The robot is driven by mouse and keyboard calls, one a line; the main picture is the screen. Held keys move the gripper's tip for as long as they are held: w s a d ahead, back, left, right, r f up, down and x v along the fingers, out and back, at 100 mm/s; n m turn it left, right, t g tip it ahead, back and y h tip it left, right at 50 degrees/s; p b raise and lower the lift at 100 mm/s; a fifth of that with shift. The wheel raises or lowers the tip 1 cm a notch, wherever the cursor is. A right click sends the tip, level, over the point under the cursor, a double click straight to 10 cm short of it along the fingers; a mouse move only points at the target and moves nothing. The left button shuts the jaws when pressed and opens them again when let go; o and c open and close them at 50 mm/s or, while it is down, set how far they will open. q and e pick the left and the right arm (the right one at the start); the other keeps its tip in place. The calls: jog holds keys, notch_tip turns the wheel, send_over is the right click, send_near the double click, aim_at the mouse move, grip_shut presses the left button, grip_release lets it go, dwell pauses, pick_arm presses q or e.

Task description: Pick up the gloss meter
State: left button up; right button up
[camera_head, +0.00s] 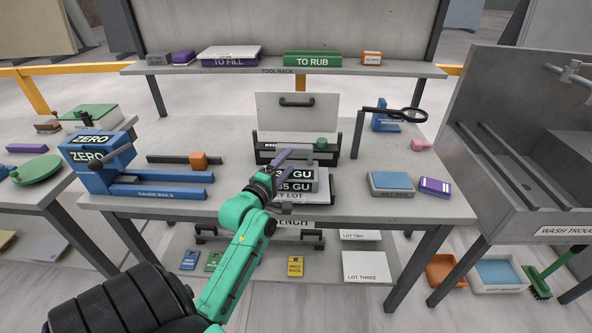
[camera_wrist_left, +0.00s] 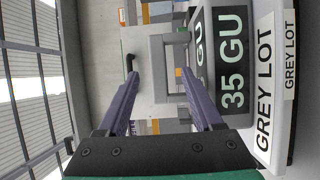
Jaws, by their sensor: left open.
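The gloss meter (camera_head: 298,187) is a grey block with a dark face reading "35 GU". It sits on the grey lot slab (camera_head: 322,198) near the front middle of the bench. The left wrist view shows its display (camera_wrist_left: 232,60) and a grey arched handle (camera_wrist_left: 156,60). My left gripper (camera_head: 287,162) has purple fingers and is open at the meter, partly covering it in the head view. In the left wrist view the open fingers (camera_wrist_left: 160,76) point towards the handle, with one finger overlapping its edge. Contact cannot be told. My right gripper is not in view.
Blue gauge rails (camera_head: 160,191) and the zero block (camera_head: 98,152) stand at left. A box with a white lid (camera_head: 297,115) is behind the meter. A magnifier on a post (camera_head: 400,114), a wet pad (camera_head: 391,183) and a purple block (camera_head: 434,187) are at right.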

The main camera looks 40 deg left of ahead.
aim_at(296, 151)
pick_arm(q)
jog(key=w, duration=0.2)
jog(key=w+a+p, duration=0.1)
jog(key=w, duration=0.3)
jog(key=shift+a+r+p, duration=0.2)
jog(key=shift+a+p, duration=0.1)
jog(key=shift+w+f, duration=0.1)
jog(key=shift+w, duration=0.05)
grip_shut()
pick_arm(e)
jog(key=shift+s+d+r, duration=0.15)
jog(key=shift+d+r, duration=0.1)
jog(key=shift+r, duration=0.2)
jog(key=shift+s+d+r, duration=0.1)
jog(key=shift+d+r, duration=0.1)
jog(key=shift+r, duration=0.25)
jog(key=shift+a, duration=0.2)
